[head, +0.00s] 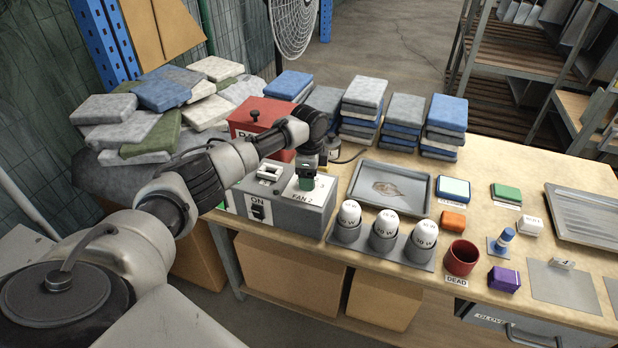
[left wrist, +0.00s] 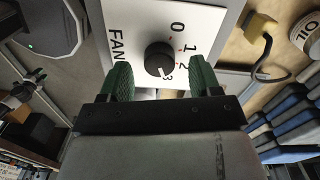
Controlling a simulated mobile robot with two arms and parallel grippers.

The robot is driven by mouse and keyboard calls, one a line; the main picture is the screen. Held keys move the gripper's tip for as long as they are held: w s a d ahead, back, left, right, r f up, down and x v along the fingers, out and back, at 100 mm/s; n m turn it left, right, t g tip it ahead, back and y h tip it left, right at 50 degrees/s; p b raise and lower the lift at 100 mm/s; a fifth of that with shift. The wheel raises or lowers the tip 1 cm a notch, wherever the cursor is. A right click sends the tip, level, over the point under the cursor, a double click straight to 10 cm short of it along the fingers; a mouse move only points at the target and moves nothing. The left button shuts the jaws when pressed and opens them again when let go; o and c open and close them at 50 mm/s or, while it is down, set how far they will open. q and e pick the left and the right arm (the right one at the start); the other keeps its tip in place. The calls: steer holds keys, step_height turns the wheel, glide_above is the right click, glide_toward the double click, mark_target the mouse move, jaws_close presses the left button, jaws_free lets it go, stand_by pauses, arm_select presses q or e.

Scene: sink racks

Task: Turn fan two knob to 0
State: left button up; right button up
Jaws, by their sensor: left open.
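The fan two knob (left wrist: 159,58) is a round black knob on a white plate (left wrist: 135,22) marked FAN and 0 to 3. Its white mark points down toward the 3, with the 0 on the opposite side of the dial. My left gripper (left wrist: 161,70) is open, with one green finger on each side of the knob and gaps visible between. In the head view my left gripper (head: 305,181) is over the FAN 2 plate (head: 299,192) on the grey control box (head: 287,211) and hides the knob. My right gripper is not in view.
A black ON switch (head: 258,208) is on the box's front, left of FAN 2. A red box (head: 261,118) stands behind. White-topped bulbs in a holder (head: 368,248) and a grey tray (head: 424,205) are to the right. Stacked cloths (head: 360,100) fill the back.

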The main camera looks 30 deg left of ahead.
arm_select(q)
steer(key=shift+f, duration=0.7)
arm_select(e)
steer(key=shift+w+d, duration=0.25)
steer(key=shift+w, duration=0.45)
arm_select(q)
steer(key=c, duration=0.9)
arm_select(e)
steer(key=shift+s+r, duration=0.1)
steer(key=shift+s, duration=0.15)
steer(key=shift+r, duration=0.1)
